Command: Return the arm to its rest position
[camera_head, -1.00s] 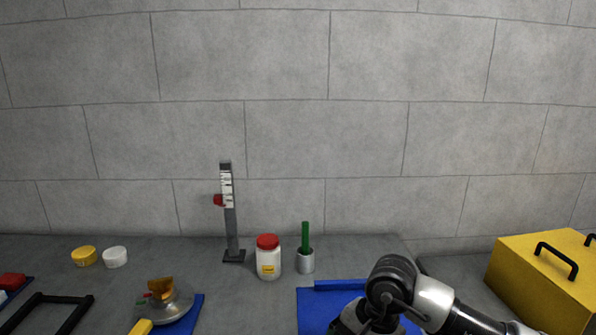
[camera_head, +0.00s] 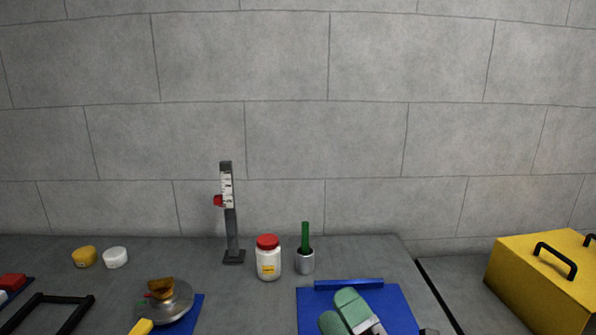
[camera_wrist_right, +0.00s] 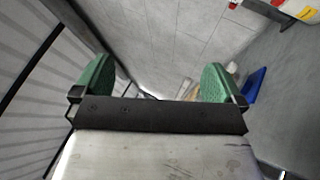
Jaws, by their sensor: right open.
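My right gripper (camera_head: 338,310) shows at the bottom of the head view, with two green finger pads in front of the right blue mat (camera_head: 402,312). In the right wrist view the same gripper (camera_wrist_right: 156,78) has its green pads wide apart, with nothing between them. It is open and empty. Most of the right arm is outside the head view; only a small dark part shows at the bottom edge. My left gripper is not in view.
A red-lidded jar (camera_head: 268,262), a cup with a green handle (camera_head: 306,261) and an upright gauge (camera_head: 229,215) stand at the back. A yellow box (camera_head: 535,285) stands right, beyond a dark gap.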

